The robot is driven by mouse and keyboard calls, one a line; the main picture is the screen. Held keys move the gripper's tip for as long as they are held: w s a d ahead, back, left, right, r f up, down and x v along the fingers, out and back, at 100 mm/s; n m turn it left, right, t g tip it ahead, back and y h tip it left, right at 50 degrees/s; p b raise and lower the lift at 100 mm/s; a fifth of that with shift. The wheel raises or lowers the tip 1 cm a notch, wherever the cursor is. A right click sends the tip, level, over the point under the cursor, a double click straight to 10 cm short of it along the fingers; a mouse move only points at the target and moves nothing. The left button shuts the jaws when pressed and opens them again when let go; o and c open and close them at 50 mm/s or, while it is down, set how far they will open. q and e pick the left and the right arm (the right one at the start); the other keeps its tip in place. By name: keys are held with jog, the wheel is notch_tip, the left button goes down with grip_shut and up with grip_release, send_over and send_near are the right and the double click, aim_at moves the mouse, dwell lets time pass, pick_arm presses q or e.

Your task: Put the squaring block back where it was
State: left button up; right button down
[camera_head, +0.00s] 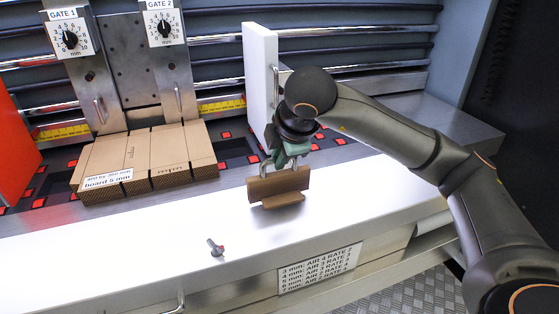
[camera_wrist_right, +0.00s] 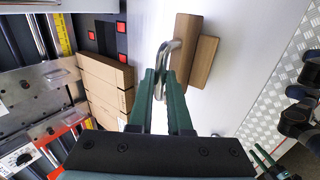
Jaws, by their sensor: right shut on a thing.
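The squaring block (camera_head: 280,186) is a brown wooden block with a smaller strip along one side and a metal handle on top. It shows in the right wrist view (camera_wrist_right: 186,52) with its U-shaped handle (camera_wrist_right: 166,56). My right gripper (camera_head: 284,160) is shut on that handle, its green fingers on either side. The block is level over the white table top (camera_head: 150,237), right of the cardboard stack. I cannot tell whether it touches the table. Dark green prongs at the lower right of the right wrist view may be my left gripper (camera_wrist_right: 264,158); their state is unclear.
The cardboard stack (camera_head: 150,157) lies at left under gates 1 and 2 (camera_head: 165,22). A white upright plate (camera_head: 259,80) stands behind my right gripper. A small grey and red piece (camera_head: 215,247) sits on the white table. The table's front right is clear.

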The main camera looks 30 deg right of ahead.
jog(key=shift+f, duration=0.5)
jog(key=shift+f, duration=0.1)
jog(key=c, duration=1.3)
grip_release()
jog(key=shift+f+b, duration=0.1)
jog(key=shift+b, duration=0.2)
jog(key=o, duration=0.4)
jog(key=shift+o, duration=0.2)
